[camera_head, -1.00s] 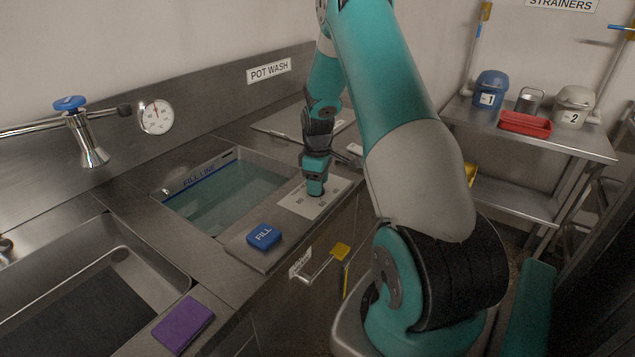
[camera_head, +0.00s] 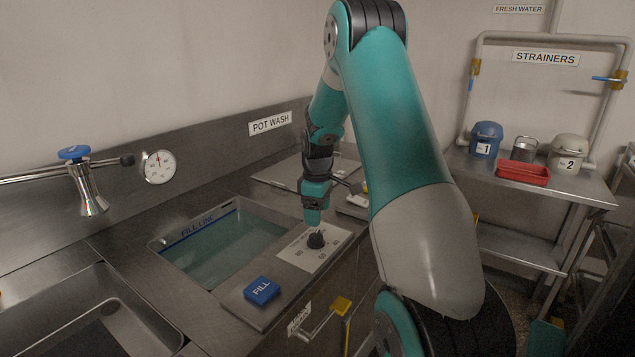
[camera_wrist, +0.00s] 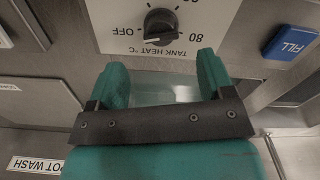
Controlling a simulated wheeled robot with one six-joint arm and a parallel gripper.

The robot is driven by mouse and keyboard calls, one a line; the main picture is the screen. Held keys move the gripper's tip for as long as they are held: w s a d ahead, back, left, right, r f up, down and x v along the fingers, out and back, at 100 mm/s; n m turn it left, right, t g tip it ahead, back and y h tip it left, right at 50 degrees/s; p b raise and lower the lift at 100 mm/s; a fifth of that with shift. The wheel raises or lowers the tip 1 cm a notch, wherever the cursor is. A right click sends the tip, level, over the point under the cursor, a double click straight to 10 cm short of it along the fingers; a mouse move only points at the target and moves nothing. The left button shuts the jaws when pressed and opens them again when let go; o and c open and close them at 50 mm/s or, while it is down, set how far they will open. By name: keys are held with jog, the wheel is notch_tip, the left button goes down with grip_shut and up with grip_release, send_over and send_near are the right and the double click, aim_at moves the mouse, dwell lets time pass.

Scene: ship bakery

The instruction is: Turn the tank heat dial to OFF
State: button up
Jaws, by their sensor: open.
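The tank heat dial (camera_head: 316,241) is a black knob on a pale panel (camera_head: 296,252) beside the water tank. In the wrist view the dial (camera_wrist: 160,24) shows at the top, with OFF printed on its left and 80 on its right. A pale mark lies on the knob's lower left, on the OFF side; I cannot tell whether it lines up exactly. My gripper (camera_head: 312,218) points down just above the dial, apart from it. In the wrist view my gripper (camera_wrist: 162,68) has its two teal fingers spread, with nothing between them.
The water-filled tank (camera_head: 165,246) lies left of the panel. A blue FILL button (camera_head: 261,291) sits in front of it. A handle with a yellow end (camera_head: 341,306) sticks out below the counter. A tap (camera_head: 85,185) and a gauge (camera_head: 159,167) are at the left.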

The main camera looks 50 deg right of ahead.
aim_at(318, 234)
notch_tip(318, 234, up, 10)
jog(key=shift+r+b, duration=0.2)
jog(key=shift+b, duration=0.2)
dwell(0.3)
